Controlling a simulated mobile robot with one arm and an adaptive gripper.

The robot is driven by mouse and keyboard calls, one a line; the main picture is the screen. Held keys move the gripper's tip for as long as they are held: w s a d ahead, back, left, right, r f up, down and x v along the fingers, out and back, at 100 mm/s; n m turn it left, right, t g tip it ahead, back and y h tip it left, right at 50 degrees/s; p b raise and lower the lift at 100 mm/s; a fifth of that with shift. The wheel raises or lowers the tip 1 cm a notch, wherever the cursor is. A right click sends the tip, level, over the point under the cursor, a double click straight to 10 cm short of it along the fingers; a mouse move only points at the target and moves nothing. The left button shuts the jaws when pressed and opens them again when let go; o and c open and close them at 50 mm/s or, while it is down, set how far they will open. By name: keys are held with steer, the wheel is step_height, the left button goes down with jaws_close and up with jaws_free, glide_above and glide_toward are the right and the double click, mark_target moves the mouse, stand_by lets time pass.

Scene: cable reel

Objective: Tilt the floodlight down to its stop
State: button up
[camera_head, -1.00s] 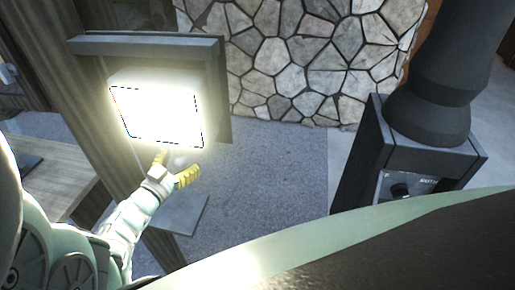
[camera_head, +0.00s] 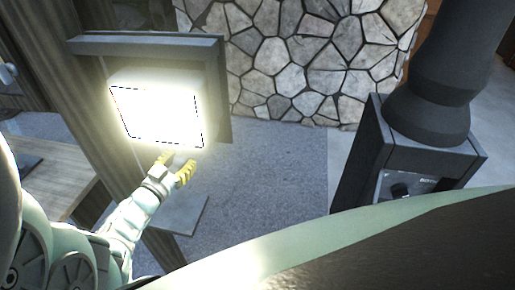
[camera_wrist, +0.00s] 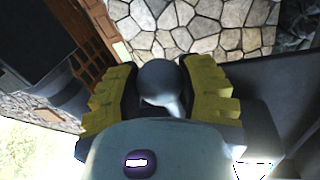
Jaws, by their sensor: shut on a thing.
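The floodlight (camera_head: 157,113) is lit and glows white in front of a dark frame on a wooden post, at the upper left of the head view. My gripper (camera_head: 177,165) has yellow fingers and is just below the floodlight's lower edge. In the wrist view my gripper (camera_wrist: 162,88) is shut on a grey round knob (camera_wrist: 160,80), with one finger on each side. A pale stem runs from the knob toward the camera. The glare hides how the knob joins the floodlight.
A dark stove (camera_head: 415,165) with a thick flue pipe (camera_head: 440,85) stands at the right. A stone wall (camera_head: 300,60) is behind. A wooden bench (camera_head: 45,175) is at the left. Grey carpet (camera_head: 275,180) lies open between the post and the stove.

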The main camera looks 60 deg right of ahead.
jaws_close()
steer(key=shift+f, duration=0.1)
steer(key=shift+w+d+f+h+b, duration=0.2)
steer(key=shift+d+f+h+b, duration=0.15)
steer(key=shift+b, duration=0.85)
steer(key=w+d+r+m+h+b, duration=0.3)
steer(key=d+h+b, duration=0.5)
steer(key=b, duration=1.5)
steer(key=shift+w+d+r+b, duration=0.3)
steer(key=shift+w+d+r, duration=0.35)
steer(key=shift+d, duration=0.5)
steer(key=shift+s+r, duration=0.1)
